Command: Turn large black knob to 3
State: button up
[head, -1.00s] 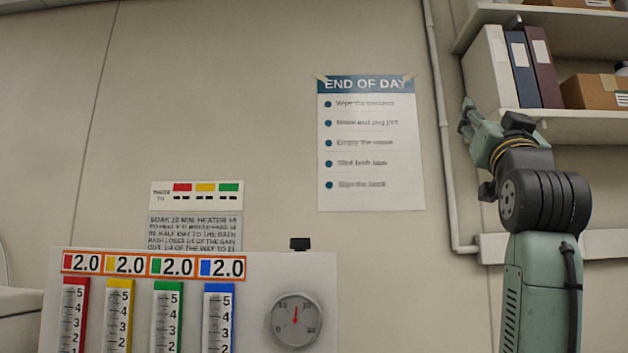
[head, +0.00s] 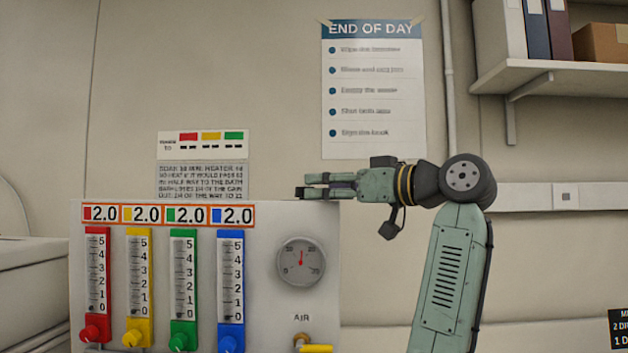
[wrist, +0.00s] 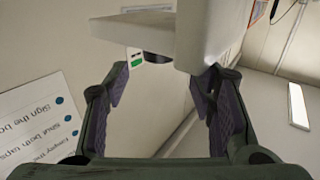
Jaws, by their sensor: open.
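My gripper (head: 310,187) is open and reaches leftward at the top right edge of the white panel (head: 205,285). In the wrist view, its two purple-padded fingers (wrist: 165,85) stand apart with nothing between their pads. A short black cylinder (wrist: 158,57), which looks like the black knob on the panel's top, shows beyond and between the fingertips. I cannot see any numbers on it. In the head view the fingers hide most of that spot. The panel's round gauge (head: 300,262) has its red needle pointing up.
Red (head: 91,333), yellow (head: 134,336), green (head: 182,335) and blue (head: 230,343) knobs sit below scales on the panel, under displays reading 2.0. A yellow AIR lever (head: 316,348) is lower right. A shelf (head: 550,75) is at upper right.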

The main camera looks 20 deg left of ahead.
aim_at(312, 188)
jog(key=shift+p+x, duration=0.45)
jog(key=shift+x, duration=1.5)
jog(key=shift+d, duration=0.1)
jog(key=shift+c, duration=0.5)
jog(key=c, duration=1)
